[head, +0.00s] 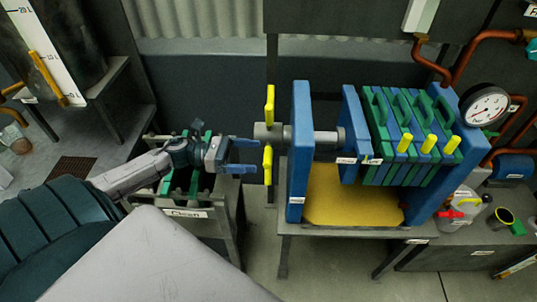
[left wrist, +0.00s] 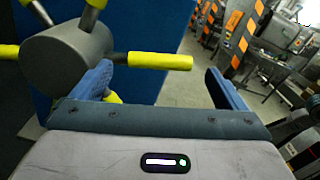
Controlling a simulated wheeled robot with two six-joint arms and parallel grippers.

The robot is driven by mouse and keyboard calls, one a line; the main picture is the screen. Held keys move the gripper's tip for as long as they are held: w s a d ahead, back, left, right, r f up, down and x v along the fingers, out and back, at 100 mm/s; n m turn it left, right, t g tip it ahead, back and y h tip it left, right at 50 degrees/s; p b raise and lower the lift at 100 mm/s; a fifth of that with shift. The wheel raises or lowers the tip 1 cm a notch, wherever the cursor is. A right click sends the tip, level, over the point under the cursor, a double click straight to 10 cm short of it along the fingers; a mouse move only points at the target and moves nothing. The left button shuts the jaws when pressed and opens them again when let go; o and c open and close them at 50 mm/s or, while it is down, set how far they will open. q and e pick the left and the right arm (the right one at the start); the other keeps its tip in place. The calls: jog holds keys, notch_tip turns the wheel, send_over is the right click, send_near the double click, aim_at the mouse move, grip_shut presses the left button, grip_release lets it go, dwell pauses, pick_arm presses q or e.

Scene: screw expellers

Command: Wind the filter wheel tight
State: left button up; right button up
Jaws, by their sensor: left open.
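The filter wheel (head: 262,131) is a grey hub with yellow-gripped spokes, on a shaft at the left end of the blue filter press. My left gripper (head: 242,156) is open, with blue fingers, just left of the wheel and level with its lower spoke. In the left wrist view the hub (left wrist: 68,62) is behind the left finger. One yellow spoke grip (left wrist: 160,61) points into the space between the open fingers (left wrist: 162,92). I cannot tell whether anything touches. My right gripper is out of view.
The press has blue end plates (head: 299,150), green and blue filter plates (head: 400,140), and a yellow tray (head: 350,195). A pressure gauge (head: 486,104) is at its right. A rack labelled Clean (head: 187,213) stands below my left arm.

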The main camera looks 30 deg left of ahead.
aim_at(268, 154)
pick_arm(q)
jog(key=x, duration=0.1)
jog(key=p+x, duration=0.1)
jog(key=x, duration=0.1)
jog(key=shift+w+d+r, duration=0.1)
jog(key=shift+d+r, duration=0.1)
jog(key=shift+d, duration=0.1)
jog(key=shift+p+x, duration=0.3)
jog(key=shift+x, duration=0.7)
jog(key=shift+f, duration=0.15)
jog(key=c, duration=1.3)
jog(key=shift+f, duration=0.1)
jog(key=shift+c, duration=0.4)
